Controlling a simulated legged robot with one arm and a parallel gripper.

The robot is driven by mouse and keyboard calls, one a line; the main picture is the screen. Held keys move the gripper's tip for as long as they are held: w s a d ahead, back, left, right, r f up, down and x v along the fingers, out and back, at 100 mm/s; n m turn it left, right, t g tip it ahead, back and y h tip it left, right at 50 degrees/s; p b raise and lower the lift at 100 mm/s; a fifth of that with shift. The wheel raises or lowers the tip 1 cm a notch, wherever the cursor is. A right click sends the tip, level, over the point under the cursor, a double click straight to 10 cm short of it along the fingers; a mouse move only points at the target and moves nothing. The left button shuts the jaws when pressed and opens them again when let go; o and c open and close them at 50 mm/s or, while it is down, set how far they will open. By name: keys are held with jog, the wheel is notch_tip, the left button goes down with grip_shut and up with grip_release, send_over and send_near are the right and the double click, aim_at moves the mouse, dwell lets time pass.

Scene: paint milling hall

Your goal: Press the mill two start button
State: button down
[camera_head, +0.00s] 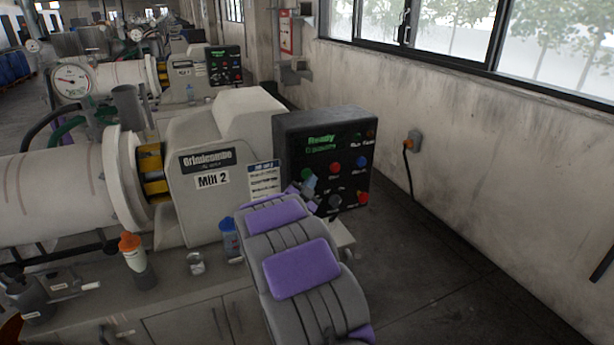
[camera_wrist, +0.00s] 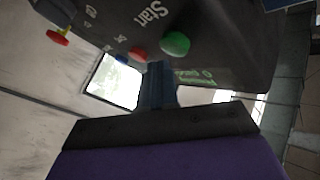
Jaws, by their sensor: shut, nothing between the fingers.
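The mill two machine (camera_head: 212,180), labelled "Mill 2", stands at the centre of the head view. Its dark control box (camera_head: 290,140) has a lit green "Ready" display. The green button (camera_head: 307,173) is at the left of the panel's upper button row; my gripper (camera_head: 309,187) is close below it and partly covers the panel there. In the wrist view the green button (camera_wrist: 175,43) is beside the word "Start". My shut, empty gripper (camera_wrist: 157,68) points at the panel, its tips between the green button and a red button (camera_wrist: 137,54). Contact cannot be told.
A blue button (camera_head: 362,161) and a lower red button (camera_head: 362,198) are on the same panel. A blue can (camera_head: 229,237) and an orange-capped bottle (camera_head: 132,252) stand on the bench. Another mill's control box (camera_head: 224,65) is behind.

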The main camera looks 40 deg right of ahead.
jog(key=shift+w, duration=0.1)
jog(key=shift+w+d+r, duration=0.1)
jog(key=shift+w, duration=0.15)
dwell(0.3)
jog(key=shift+w+p, duration=0.45)
jog(key=shift+p, duration=0.05)
dwell(0.9)
jog(key=shift+s+b, duration=0.4)
jog(key=shift+s, duration=0.45)
